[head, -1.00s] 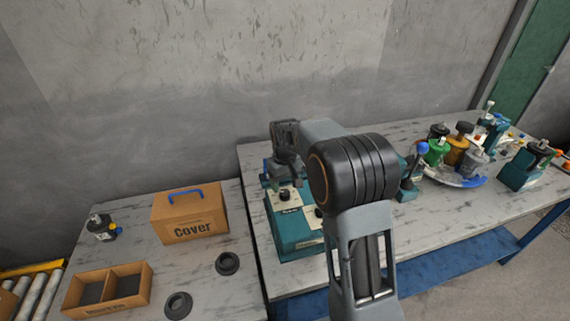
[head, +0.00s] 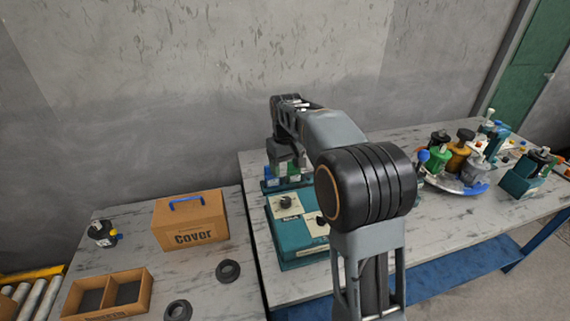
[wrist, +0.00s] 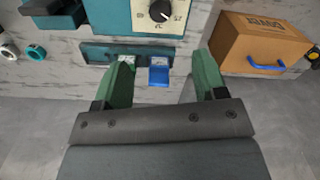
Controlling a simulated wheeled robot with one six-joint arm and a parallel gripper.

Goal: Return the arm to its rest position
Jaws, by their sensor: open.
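My arm reaches out over the right table in the head view, bent at its big black joint. My gripper shows in the wrist view (wrist: 163,68) with its two green fingers spread apart and nothing held between them. Beyond the fingertips are a teal strip with a blue part (wrist: 159,75) and a teal box with a black dial (wrist: 160,11). The teal box also shows in the head view (head: 292,239), beside my arm. In the head view the fingers are too small and covered to make out clearly.
A cardboard cover box (head: 190,221) with a blue handle, a divided tray (head: 108,294) and black rings (head: 228,271) are on the left table. Several coloured parts crowd a round carrier (head: 466,190) on the right table. A wall stands behind.

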